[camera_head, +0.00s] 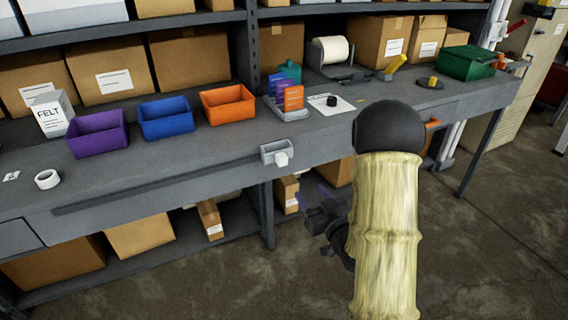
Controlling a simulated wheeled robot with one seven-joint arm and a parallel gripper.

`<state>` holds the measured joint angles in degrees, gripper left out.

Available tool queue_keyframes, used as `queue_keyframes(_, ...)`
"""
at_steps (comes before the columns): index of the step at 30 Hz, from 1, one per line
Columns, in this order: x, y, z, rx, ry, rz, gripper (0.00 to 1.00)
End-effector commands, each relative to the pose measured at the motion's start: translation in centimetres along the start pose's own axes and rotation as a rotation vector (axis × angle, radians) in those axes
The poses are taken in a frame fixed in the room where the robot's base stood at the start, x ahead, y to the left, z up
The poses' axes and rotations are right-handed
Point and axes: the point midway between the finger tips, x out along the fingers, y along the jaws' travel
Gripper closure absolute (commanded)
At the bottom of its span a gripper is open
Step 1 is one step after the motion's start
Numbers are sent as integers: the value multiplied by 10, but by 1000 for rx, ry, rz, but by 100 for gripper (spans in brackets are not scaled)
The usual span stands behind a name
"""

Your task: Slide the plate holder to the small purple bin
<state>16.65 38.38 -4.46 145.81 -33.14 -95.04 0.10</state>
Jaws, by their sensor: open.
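A small grey box-shaped holder (270,150) with a white knob on its front sits at the bench's front edge. It looks like the plate holder. It stands at the right end of a dark rail (160,184) that runs left along the bench front. The small purple bin (98,142) stands on the bench at the left, behind the rail's left part. My gripper (314,197) is open and apart from the holder, in front of the bench, lower and to the right of the holder. My arm partly hides the gripper's rear.
Blue (165,125) and orange (228,112) bins stand right of the purple one. A white tape roll (47,179) lies near the left front edge. The bench top between bins and rail is clear.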

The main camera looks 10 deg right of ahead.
Motion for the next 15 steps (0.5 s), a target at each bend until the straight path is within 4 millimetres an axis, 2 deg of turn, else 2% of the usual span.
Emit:
queue_keyframes(8, 12, -1, -1, -2, 1, -3, 49)
queue_keyframes(15, 49, -1, -1, -2, 1, -4, 49)
